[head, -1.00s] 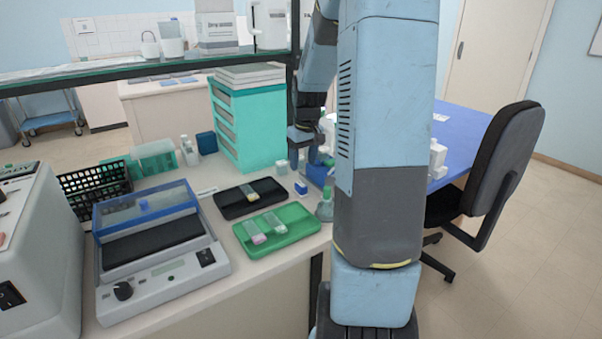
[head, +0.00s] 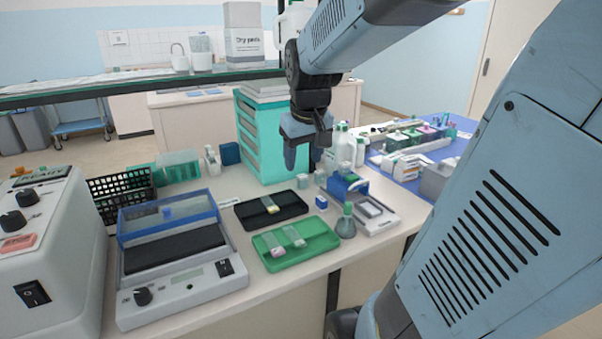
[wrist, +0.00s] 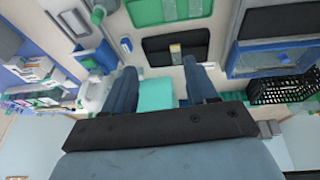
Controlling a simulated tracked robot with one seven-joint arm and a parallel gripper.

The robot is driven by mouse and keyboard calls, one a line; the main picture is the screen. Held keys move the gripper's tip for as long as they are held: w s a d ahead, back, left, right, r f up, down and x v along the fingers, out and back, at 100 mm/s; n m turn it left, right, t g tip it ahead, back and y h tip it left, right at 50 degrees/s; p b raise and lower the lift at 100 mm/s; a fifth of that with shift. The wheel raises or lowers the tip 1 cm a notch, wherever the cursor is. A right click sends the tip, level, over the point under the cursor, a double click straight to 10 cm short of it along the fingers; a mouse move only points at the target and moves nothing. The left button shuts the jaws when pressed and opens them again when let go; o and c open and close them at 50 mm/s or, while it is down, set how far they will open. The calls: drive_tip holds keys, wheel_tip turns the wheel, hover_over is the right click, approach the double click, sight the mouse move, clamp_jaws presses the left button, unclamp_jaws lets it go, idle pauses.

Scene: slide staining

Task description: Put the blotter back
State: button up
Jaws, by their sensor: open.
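My gripper (head: 306,156) is open and empty, hanging above the bench in front of the teal drawer cabinet. In the wrist view its two fingers (wrist: 160,68) stand apart with nothing between them but the cabinet behind. A blue block-like thing (head: 347,186), which looks like the blotter, stands on the bench to the right of and below my gripper. It seems to show in the wrist view, left of the fingers (wrist: 100,58). A grey-white flat device (head: 375,219) lies beside it. I cannot tell whether they touch.
A green tray (head: 318,245) and a black tray (head: 290,214) hold slides. A flask (head: 346,226), a small blue box (head: 321,202) and white bottles (head: 343,150) stand close around. The teal cabinet (head: 262,150) is behind. A shelf (head: 150,80) crosses at the upper left.

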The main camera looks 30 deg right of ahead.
drive_tip(key=s+a+r+t+y, duration=0.1)
drive_tip(key=s+a, duration=0.4)
drive_tip(key=s, duration=0.6)
drive_tip(key=shift+r+t, duration=0.45)
drive_tip(key=shift+t, duration=0.05)
drive_tip(key=shift+s, duration=0.1)
